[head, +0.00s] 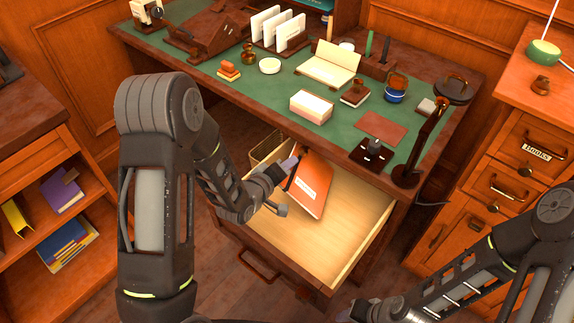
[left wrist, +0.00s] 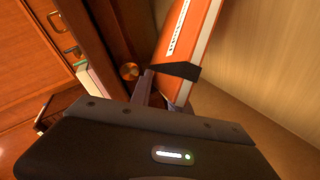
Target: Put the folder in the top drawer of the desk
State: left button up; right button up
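The orange folder (head: 313,188), with a white label, is tilted inside the pulled-out drawer (head: 345,232) of the desk (head: 236,85). My left gripper (head: 292,172) reaches into the drawer and is shut on the folder's left edge. In the left wrist view a dark finger lies across the folder (left wrist: 190,42), near its lower end; the other finger is mostly hidden. The drawer's pale wooden floor is bare to the right of the folder. My right gripper (head: 362,310) is low at the bottom edge, and its fingers are not clear.
The green desktop holds a white card box (head: 311,107), an open book (head: 328,65), a letter rack (head: 278,30) and a dark lamp (head: 432,130). A cabinet with drawers (head: 520,165) stands at right, and a shelf unit (head: 45,185) at left.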

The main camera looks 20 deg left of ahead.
pick_arm(q)
jog(key=shift+r, duration=0.15)
jog(key=shift+r+p, duration=0.15)
jog(key=shift+p, duration=0.15)
jog(key=shift+s+a, duration=0.1)
jog(key=shift+s, duration=0.2)
jog(key=p+v, duration=0.7)
jog(key=v, duration=0.4)
jog(key=shift+s, duration=0.2)
dwell(0.9)
